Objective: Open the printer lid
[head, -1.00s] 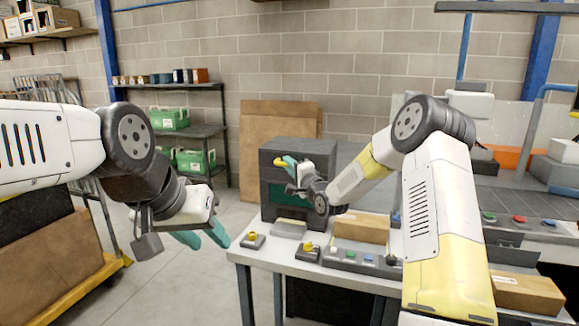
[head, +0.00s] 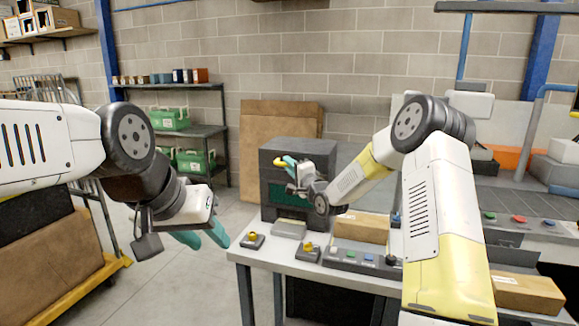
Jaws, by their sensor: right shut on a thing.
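The printer (head: 300,152) is a dark grey box with a green front panel (head: 288,196). It stands at the back left of the white table. A yellow handle (head: 279,162) shows at its upper front. My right gripper (head: 284,162) reaches in from the right and is shut on the yellow handle. The gripper and its wrist cover part of the printer's front. The lid looks closed, though its edge is hard to make out. My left gripper (head: 205,240) hangs left of the table, away from the printer; its teal fingers look apart with nothing between them.
On the table (head: 283,262) stand yellow-knobbed switches (head: 252,240), a button panel (head: 360,261) and a cardboard box (head: 361,228). Shelves with green cases (head: 170,119) stand behind on the left. A cart with boxes (head: 60,260) is at far left. The floor between cart and table is clear.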

